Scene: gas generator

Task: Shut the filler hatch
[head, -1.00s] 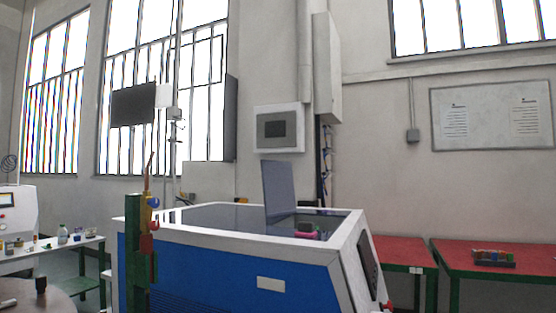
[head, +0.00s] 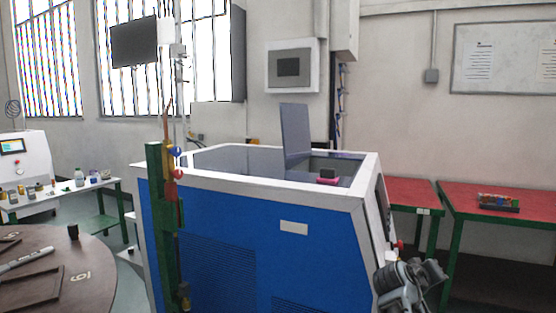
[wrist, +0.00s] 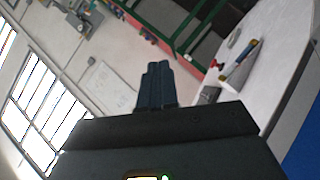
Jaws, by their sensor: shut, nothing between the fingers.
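The filler hatch (head: 295,132) is a thin grey-blue panel. In the head view it stands open, nearly upright, on the dark top of the blue and white generator (head: 295,227). A pink and black item (head: 327,176) sits in the top, right of the hatch. Part of my arm shows at the lower right of the head view, beside the generator's right end and well below the hatch. In the wrist view my gripper (wrist: 156,82) has its dark fingers together, with nothing held. The hatch cannot be made out in the wrist view.
A green post (head: 162,225) with coloured knobs stands at the generator's front left. A round brown table (head: 100,285) is at lower left. Red-topped tables (head: 460,200) stand at right. A grey wall box (head: 292,66) hangs behind the hatch.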

